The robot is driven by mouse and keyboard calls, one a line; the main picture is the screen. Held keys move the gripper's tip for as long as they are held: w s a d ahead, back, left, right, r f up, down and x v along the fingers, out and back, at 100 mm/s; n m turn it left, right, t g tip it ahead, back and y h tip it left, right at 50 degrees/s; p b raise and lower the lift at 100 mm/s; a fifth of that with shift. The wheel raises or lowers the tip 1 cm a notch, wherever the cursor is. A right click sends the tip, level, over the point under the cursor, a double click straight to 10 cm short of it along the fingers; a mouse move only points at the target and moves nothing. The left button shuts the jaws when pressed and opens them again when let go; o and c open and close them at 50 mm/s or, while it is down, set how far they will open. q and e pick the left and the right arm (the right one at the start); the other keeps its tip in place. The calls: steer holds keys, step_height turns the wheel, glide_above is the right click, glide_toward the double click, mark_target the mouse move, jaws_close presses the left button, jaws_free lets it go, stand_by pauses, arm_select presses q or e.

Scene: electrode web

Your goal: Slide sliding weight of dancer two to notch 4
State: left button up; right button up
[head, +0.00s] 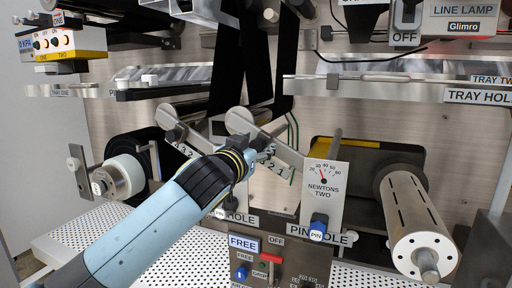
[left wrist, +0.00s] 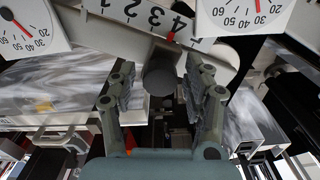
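The dancer two arm (head: 286,157) is a pale numbered bar right of centre in the head view, partly hidden by my gripper. In the left wrist view its scale (left wrist: 143,12) appears turned over, with several numerals. The sliding weight (left wrist: 160,75) shows there as a dark round knob, with a red pointer (left wrist: 171,36) close to the numeral 4. My left gripper (head: 262,153) is at the bar. In the wrist view the gripper (left wrist: 160,98) is open, its fingers either side of the knob with visible gaps. My right gripper is in neither view.
Another numbered dancer arm (head: 184,148) is close on the left. A slotted roller (head: 416,222) is at right. The perforated deck (head: 88,228) has free room.

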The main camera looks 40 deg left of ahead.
arm_select(q)
jaws_close()
steer(key=shift+a+r+p, duration=0.1)
steer(key=shift+r+p, duration=0.1)
steer(key=shift+p, duration=0.15)
steer(key=shift+f, duration=0.1)
steer(key=shift+o, duration=1)
jaws_free()
